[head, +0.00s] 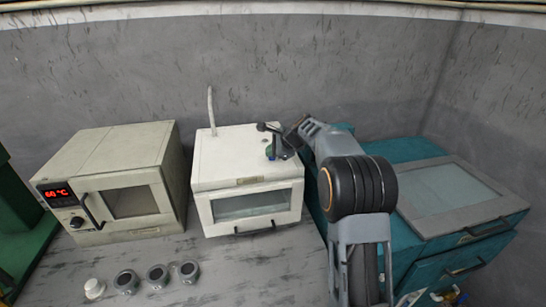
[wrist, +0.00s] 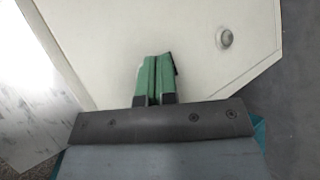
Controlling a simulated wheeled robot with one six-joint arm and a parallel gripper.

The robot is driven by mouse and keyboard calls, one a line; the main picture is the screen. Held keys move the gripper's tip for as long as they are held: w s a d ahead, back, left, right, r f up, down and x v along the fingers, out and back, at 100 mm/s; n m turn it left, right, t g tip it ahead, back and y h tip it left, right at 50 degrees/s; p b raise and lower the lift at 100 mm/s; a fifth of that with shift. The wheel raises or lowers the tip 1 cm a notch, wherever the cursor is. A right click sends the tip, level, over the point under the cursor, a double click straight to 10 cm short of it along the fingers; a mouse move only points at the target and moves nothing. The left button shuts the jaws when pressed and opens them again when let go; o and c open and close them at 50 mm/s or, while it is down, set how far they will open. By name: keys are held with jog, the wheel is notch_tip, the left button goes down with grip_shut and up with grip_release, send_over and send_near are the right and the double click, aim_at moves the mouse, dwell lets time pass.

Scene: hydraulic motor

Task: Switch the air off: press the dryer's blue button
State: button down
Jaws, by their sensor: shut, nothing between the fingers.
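A white box with a front window and a bent pipe on top, apparently the dryer (head: 217,172), stands in the middle of the bench. Its white top fills much of the wrist view (wrist: 110,45). My gripper (head: 269,151) is over the right part of that top. In the wrist view its green fingers (wrist: 154,78) are shut together and empty. I cannot make out a clearly blue button; whether the fingers touch the top cannot be told.
A beige oven (head: 110,180) with a red 60 °C display stands left. Several small round pieces (head: 157,276) lie on the bench (head: 215,270) in front. A teal cabinet (head: 470,242) is right, behind my arm. The wall is close behind.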

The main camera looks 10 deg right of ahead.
jog(key=shift+r, duration=0.15)
notch_tip(320, 180, up, 6)
jog(key=p, duration=0.5)
jog(key=shift+p, duration=0.35)
jog(key=shift+f+n, duration=0.2)
jog(key=shift+n, duration=0.4)
jog(key=s+f+n, duration=0.1)
jog(key=s+f+n+g, duration=0.1)
jog(key=f, duration=0.1)
jog(key=s+f+n+h, duration=0.1)
jog(key=shift+s+d+f+g, duration=0.3)
jog(key=shift+d+g, duration=0.05)
jog(key=shift+g, duration=0.05)
jog(key=s+n, duration=0.1)
jog(key=s, duration=0.1)
jog(key=s+n+g, duration=0.1)
jog(key=shift+s+d+f+n+h, duration=0.1)
jog(key=shift+s+f+n+h, duration=0.2)
jog(key=shift+s+f+h, duration=0.1)
jog(key=s+r+n+h, duration=0.2)
jog(key=s+n, duration=0.4)
jog(key=s, duration=0.8)
jog(key=s+r+n+h, duration=0.2)
jog(key=s+n, duration=0.3)
jog(key=s, duration=1)
jog(key=shift+a+r+n+t+b, duration=0.25)
jog(key=shift+n+t+b, duration=0.05)
jog(key=shift+n+t, duration=0.1)
